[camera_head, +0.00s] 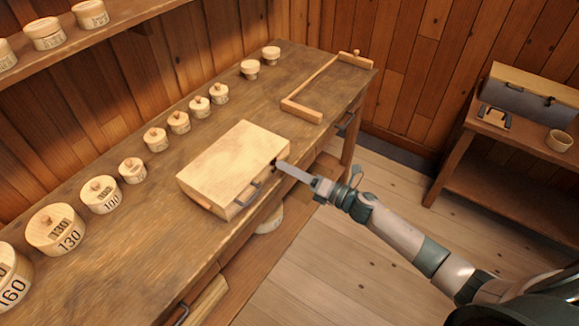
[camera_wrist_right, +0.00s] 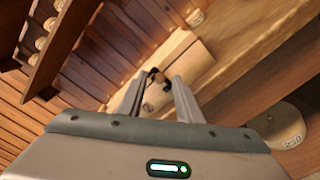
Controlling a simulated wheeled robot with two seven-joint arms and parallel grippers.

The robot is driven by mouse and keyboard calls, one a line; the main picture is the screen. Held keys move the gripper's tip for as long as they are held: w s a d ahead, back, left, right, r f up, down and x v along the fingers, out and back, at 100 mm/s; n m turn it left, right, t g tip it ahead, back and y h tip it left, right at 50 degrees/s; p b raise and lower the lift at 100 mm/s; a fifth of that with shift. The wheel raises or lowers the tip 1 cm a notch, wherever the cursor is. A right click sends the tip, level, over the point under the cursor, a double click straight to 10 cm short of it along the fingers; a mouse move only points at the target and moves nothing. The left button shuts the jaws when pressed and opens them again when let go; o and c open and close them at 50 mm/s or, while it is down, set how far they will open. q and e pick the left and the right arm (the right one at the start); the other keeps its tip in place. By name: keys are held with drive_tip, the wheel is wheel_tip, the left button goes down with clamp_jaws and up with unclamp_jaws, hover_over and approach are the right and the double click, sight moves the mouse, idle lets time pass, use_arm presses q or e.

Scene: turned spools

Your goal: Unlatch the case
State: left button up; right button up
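The case (camera_head: 228,160) is a pale wooden box lying closed on the workbench. Its front has a dark handle (camera_head: 249,195). A small dark latch (camera_wrist_right: 154,76) sits on the case front, and in the head view my right gripper (camera_head: 278,164) is at that front's right end, partly covering the spot. In the right wrist view my right gripper (camera_wrist_right: 158,82) has its two fingers apart, with the latch between or just beyond their tips. I cannot tell whether they touch it. My left gripper is not in view.
The workbench (camera_head: 130,235) carries a row of lidded round boxes (camera_head: 100,195) behind and left of the case. A wooden bracket-like frame (camera_head: 302,110) lies at its far end. A side table (camera_head: 520,140) stands at right. The floor in front is clear.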

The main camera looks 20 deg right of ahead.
drive_tip(key=shift+w+a, duration=0.1)
drive_tip(key=shift+c, duration=0.3)
clamp_jaws()
drive_tip(key=m, duration=0.3)
drive_tip(key=d+f+m+b, duration=0.1)
drive_tip(key=m, duration=0.3)
drive_tip(key=w+f+m, duration=0.1)
drive_tip(key=m, duration=0.3)
drive_tip(key=shift+w+d+f, duration=0.1)
drive_tip(key=shift+d+f, duration=0.15)
drive_tip(key=shift+d, duration=0.05)
drive_tip(key=shift+m, duration=0.3)
drive_tip(key=shift+o, duration=0.3)
unclamp_jaws()
